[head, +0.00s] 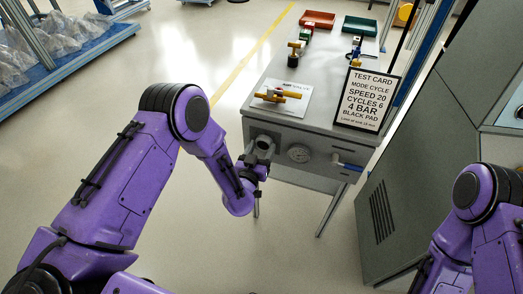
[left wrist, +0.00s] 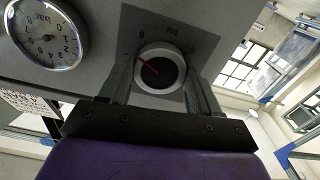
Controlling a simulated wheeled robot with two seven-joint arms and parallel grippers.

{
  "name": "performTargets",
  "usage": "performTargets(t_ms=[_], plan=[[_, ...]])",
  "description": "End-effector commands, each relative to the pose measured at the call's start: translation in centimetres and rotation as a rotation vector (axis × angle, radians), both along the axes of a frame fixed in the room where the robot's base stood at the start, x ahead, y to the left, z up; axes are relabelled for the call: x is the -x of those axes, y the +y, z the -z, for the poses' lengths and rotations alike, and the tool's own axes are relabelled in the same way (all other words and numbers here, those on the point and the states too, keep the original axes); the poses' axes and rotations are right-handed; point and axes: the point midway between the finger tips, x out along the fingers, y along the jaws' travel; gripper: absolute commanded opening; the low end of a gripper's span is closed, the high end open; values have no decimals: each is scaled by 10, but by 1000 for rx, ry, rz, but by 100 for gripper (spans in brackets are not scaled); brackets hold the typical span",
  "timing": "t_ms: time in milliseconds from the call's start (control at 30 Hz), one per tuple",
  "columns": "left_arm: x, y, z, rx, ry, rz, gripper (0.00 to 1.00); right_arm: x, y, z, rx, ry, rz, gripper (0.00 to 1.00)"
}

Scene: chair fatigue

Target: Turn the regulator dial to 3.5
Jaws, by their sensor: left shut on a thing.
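The regulator dial (left wrist: 160,72) is a round knob with a pale rim, a dark face and a red pointer line, on a grey panel. My left gripper (left wrist: 160,67) has one finger on each side of it and is shut on it. In the head view my left gripper (head: 259,162) is at the front of the grey bench, and it mostly hides the dial. A round pressure gauge (head: 299,153) marked in bar is beside the dial; it also shows tilted in the left wrist view (left wrist: 46,34). My right gripper is out of view.
The bench top (head: 335,68) holds a test card (head: 368,100) reading "4 BAR", a white plate (head: 279,98) with a yellow-handled part, and red (head: 318,19) and green (head: 359,26) trays. A blue-handled valve (head: 347,164) is right of the gauge. A grey cabinet (head: 390,222) stands at right.

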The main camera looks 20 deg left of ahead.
Motion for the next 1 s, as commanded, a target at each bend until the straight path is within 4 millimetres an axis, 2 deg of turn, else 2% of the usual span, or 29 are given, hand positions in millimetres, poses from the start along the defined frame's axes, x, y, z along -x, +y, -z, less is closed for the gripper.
performTargets(t_ms=[1000], plan=[[1,-1,2,967,34,-2,32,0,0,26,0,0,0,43]])
